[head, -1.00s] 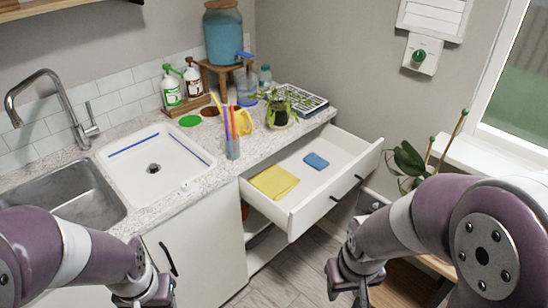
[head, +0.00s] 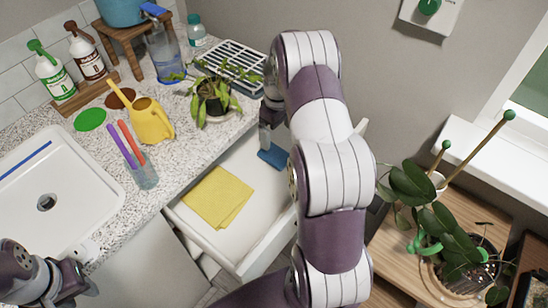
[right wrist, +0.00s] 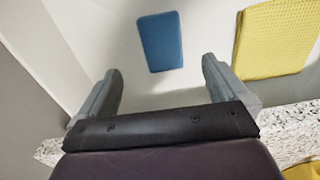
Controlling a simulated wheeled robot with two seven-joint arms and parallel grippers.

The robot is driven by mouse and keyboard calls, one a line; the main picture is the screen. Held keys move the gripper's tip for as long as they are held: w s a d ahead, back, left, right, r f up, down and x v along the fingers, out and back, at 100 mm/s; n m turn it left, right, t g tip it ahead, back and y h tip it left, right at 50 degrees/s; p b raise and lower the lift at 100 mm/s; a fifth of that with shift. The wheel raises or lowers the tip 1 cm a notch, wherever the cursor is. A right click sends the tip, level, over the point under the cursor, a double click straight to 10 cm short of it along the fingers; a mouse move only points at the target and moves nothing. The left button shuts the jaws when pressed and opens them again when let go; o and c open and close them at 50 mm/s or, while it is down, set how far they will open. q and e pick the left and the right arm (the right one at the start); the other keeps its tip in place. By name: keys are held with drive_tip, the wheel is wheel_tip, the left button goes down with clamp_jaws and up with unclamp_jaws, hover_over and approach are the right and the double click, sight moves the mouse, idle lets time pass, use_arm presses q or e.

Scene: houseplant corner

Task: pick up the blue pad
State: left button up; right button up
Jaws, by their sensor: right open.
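The blue pad (head: 272,156) lies flat on the floor of the open white drawer (head: 250,262), toward its far end. My right gripper (head: 265,140) is over the drawer beside the pad, and my right arm hides part of the drawer. In the right wrist view the gripper (right wrist: 160,72) is open and empty, and the pad (right wrist: 160,42) lies ahead, roughly centred between the fingers and apart from them. My left gripper (head: 82,280) is at the lower left near the counter front; its jaw opening is unclear.
A folded yellow cloth (head: 218,197) lies in the same drawer, nearer the front left. The counter edge above the drawer carries a potted plant (head: 212,98), a yellow watering can (head: 150,120) and a cup of coloured sticks (head: 143,172). A wall stands behind the drawer.

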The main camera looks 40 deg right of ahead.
sight(275, 154)
drive_tip(key=f, duration=0.9)
drive_tip(key=shift+w+a+f, duration=0.2)
drive_tip(key=shift+a+f, duration=0.05)
drive_tip(key=shift+r, duration=0.1)
drive_tip(key=shift+s, duration=0.1)
drive_tip(key=shift+c, duration=0.3)
drive_tip(key=c, duration=1)
